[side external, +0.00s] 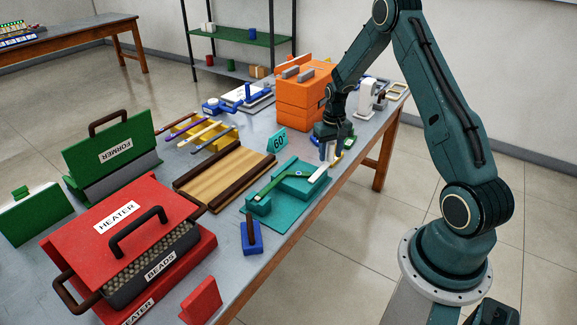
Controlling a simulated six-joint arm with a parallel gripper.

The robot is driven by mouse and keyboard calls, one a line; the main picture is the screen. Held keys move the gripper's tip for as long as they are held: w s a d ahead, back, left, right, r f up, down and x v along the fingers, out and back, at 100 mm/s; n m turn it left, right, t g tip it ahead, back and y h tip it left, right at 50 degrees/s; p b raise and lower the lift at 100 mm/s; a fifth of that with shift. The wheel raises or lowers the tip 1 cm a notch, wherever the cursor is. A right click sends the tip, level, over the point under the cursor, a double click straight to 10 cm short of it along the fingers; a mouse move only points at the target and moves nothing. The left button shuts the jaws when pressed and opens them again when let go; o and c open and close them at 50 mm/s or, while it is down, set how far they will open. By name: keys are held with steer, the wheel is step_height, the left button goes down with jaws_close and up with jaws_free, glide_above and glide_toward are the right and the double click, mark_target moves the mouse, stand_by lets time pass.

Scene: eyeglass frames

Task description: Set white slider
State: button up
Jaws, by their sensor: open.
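A teal fixture (259,206) with raised blocks stands on the grey table, near its front edge. A green bar (270,184) lies slanted across it. A small white piece (318,174), which looks like the white slider, sits at the fixture's right end. My gripper (328,158) points down just above and behind this white piece, with its fingers open. I cannot tell whether the fingers touch the white piece. My gripper partly hides the green and yellow items behind it.
A teal "60°" sign (278,141) stands behind the fixture, and an orange box (302,112) is behind my gripper. A brown-railed wooden tray (226,174) lies left of the fixture. A red heater (120,222) and a blue block (251,238) are nearer the camera.

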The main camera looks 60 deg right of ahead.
jaws_close()
steer(key=shift+s, duration=0.65)
jaws_free()
steer(key=shift+r, duration=0.15)
step_height(320, 180, up, 14)
steer(key=shift+f, duration=0.2)
stand_by(0.4)
